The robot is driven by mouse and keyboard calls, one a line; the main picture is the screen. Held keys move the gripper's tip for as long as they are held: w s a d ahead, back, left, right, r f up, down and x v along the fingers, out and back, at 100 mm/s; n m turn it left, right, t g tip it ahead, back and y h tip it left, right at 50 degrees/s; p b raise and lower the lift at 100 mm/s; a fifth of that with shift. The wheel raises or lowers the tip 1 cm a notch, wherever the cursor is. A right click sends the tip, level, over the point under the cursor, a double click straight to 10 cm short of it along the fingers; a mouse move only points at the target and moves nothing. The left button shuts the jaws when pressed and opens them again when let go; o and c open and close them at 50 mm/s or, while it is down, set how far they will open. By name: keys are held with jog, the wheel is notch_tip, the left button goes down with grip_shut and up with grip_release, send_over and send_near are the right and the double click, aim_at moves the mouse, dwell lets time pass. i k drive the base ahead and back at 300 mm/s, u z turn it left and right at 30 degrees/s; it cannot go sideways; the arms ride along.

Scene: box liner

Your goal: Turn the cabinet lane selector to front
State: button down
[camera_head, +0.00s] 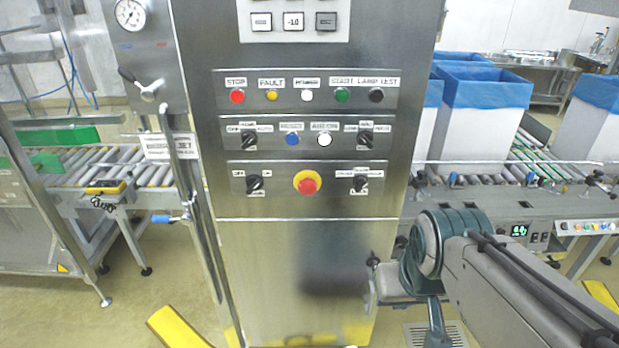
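A steel cabinet (290,205) with rows of controls stands in the middle of the head view. It has several black rotary selectors: an upper left one (249,139), an upper right one (366,137), a lower left one (254,183) and a lower right one (359,183). The small labels are too blurred to tell surely which is the lane selector or its setting. My gripper (371,280) is low in front of the cabinet's right side, below the selectors and apart from them. Its fingers are small and partly hidden, so its opening is unclear.
A red emergency button (307,182) sits between the lower selectors. A pipe with a blue-handled valve (172,218) runs down the cabinet's left side. Roller conveyors flank the cabinet; blue-lined boxes (477,105) stand on the right one.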

aim_at(360, 183)
jog(key=k, duration=0.5)
jog(key=u, duration=1.35)
jog(key=i, duration=0.95)
jog(key=z, duration=2.5)
